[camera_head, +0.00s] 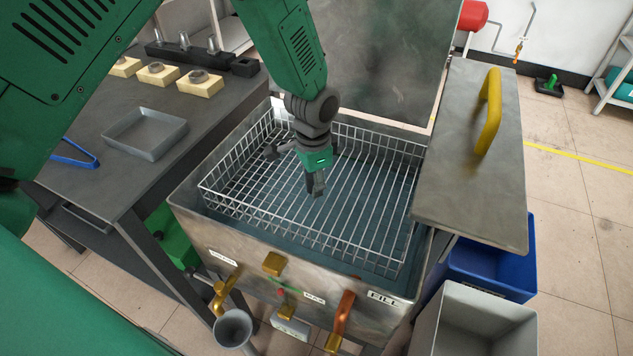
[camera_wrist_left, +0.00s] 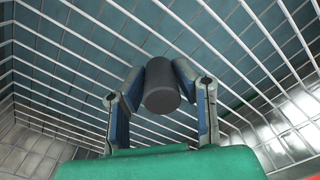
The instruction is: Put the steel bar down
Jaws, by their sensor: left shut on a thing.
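My left gripper (camera_head: 315,186) hangs down inside a white wire basket (camera_head: 212,200), over its grid floor. In the left wrist view the same gripper (camera_wrist_left: 160,88) is shut on the steel bar (camera_wrist_left: 162,92), a short dark grey cylinder seen end-on between the two fingers. The basket's wires (camera_wrist_left: 60,75) fill the background there. I cannot tell whether the bar touches the basket floor. In the head view the bar is hard to separate from the dark fingers. My right gripper is not in view.
The basket sits in a metal tank (camera_head: 290,270) with an open lid behind. A bench (camera_head: 90,185) at left holds a grey tray (camera_head: 146,133), blue tongs (camera_head: 78,156) and several blocks (camera_head: 158,74). A yellow-handled cover (camera_head: 465,185) flanks the right side, above blue and grey bins.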

